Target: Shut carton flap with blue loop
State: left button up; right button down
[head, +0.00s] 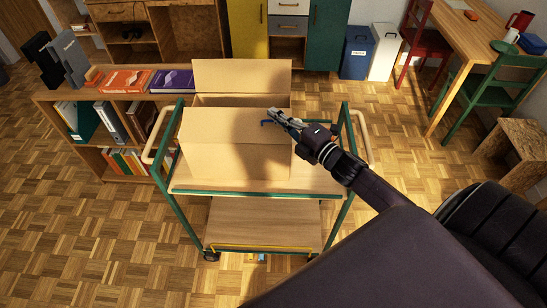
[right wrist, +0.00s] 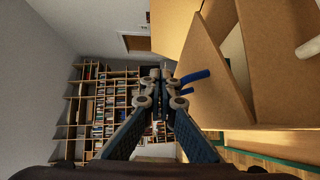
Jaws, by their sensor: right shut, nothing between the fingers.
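An open cardboard carton (head: 235,163) stands on the trolley top. My right gripper (head: 272,113) is shut and empty above the carton's right side. The blue loop (head: 265,122) shows beside its fingertips. In the right wrist view the loop (right wrist: 194,77) lies just right of the shut fingers (right wrist: 160,73), close to a cardboard panel (right wrist: 213,70). I cannot tell whether they touch. The right forearm hides part of the carton's right side. My left gripper is out of view.
The trolley has a green frame (head: 343,165) with curved pale handles at both ends. A low bookshelf (head: 100,170) stands at its left. A wooden table (head: 475,50) and green chair (head: 490,90) stand at the right. Parquet floor (head: 90,250) is clear in front.

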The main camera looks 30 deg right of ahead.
jog(key=shift+w+d+f+m+g+p, duration=0.1)
jog(key=shift+w+d+m+g+p, duration=0.15)
jog(key=shift+p, duration=0.3)
jog(key=shift+w+d+f+m+g+p, duration=0.15)
jog(key=shift+w+f+m+g+p, duration=0.35)
jog(key=shift+p, duration=0.6)
dwell(1.2)
jog(key=shift+s+r, duration=0.1)
jog(key=shift+s, duration=0.2)
